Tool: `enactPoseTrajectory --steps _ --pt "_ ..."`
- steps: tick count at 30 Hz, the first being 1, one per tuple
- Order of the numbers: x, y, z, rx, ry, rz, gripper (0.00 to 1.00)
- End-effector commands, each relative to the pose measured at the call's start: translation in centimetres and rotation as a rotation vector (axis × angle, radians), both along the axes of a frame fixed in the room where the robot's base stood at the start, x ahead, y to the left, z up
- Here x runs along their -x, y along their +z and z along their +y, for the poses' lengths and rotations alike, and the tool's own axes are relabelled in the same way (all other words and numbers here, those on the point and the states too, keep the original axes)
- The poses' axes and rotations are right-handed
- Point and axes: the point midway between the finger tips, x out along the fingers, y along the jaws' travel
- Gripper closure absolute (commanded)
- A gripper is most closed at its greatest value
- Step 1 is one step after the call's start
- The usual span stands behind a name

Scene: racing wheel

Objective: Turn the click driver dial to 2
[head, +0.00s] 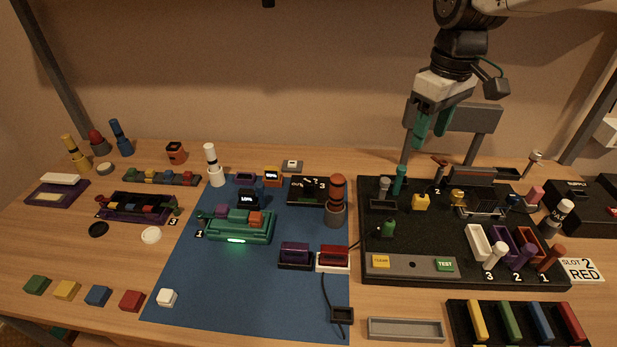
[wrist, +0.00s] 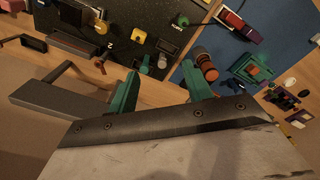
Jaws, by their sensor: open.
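My gripper (head: 431,138) is raised above the back of the black board, with two teal fingers apart and nothing between them. In the wrist view the open fingers (wrist: 160,72) point toward the board and mat. An upright driver-like tool with a ribbed orange top (head: 337,187) stands in a dark grey holder at the blue mat's right edge. It also shows in the wrist view (wrist: 205,63), beside a fingertip in the picture. A small black panel (head: 306,190) with white markings, including a 3, is left of it. I cannot read the dial's setting.
A grey sign-like panel (head: 472,117) on posts stands behind my gripper. A green fixture (head: 240,231) with coloured blocks sits on the blue mat (head: 200,290). The mat's front is mostly clear.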

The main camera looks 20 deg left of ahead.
Motion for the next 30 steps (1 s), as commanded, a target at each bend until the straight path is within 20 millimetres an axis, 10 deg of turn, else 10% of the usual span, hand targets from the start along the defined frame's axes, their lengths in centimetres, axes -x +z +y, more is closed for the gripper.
enactPoseTrajectory --steps 15,30 --pt "-6.3 -12.9 21.7 0.028 0.543 0.035 0.5" --pt "-6.3 -19.2 24.3 0.033 0.61 0.038 0.5"
